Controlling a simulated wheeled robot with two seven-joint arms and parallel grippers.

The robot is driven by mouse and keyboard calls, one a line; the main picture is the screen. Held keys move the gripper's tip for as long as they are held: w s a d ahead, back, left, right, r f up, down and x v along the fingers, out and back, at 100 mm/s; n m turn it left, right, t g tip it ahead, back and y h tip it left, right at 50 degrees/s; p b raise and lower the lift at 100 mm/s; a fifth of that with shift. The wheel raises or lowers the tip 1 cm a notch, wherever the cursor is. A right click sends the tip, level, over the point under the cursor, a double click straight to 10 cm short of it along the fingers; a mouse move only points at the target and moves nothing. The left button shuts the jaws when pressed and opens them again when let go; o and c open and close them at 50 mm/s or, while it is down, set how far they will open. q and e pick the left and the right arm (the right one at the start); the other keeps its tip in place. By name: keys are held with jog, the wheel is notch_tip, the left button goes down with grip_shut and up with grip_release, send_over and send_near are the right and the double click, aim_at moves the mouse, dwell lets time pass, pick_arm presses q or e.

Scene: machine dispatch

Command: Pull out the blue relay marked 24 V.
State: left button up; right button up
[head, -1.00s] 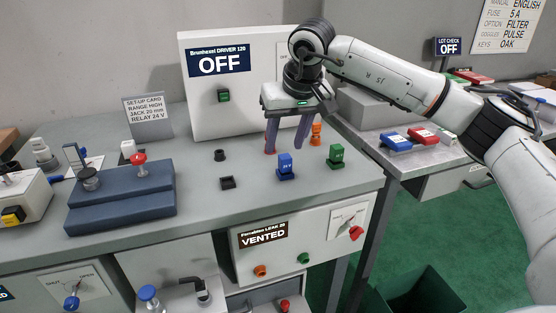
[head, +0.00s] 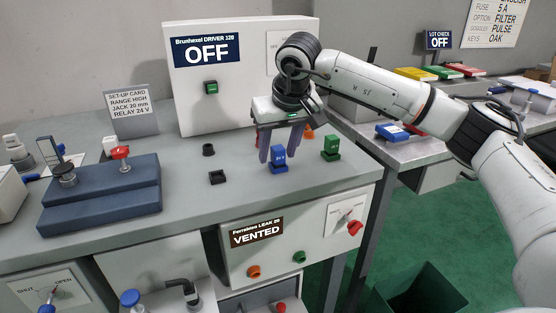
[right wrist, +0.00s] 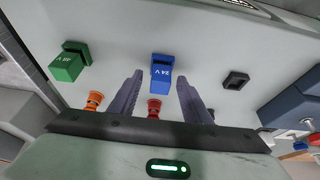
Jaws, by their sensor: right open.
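The blue relay marked 24 V (head: 278,156) stands upright in a socket on the grey bench. In the right wrist view the blue relay (right wrist: 161,72) shows its 24 V mark and lies ahead of and between the two fingertips. My right gripper (head: 277,158) is open, its purple fingers pointing down behind or around the relay in the head view. In the right wrist view the gripper (right wrist: 158,80) has clear gaps to the relay on both sides. My left gripper is not in view.
A green relay marked 48 V (head: 331,146) stands right of the blue one. An empty black socket (head: 217,177) lies to its left. Red (right wrist: 154,107) and orange (right wrist: 93,100) parts stand close behind. The DRIVER 120 box (head: 242,100) rises at the back. A setup card (head: 130,110) reads RELAY 24 V.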

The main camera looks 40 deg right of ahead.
aim_at(278, 147)
grip_shut()
jog(key=shift+r+p, duration=2.45)
jog(key=shift+r, duration=0.3)
jog(key=shift+r, duration=0.1)
notch_tip(278, 147, up, 3)
jog(key=p, duration=0.3)
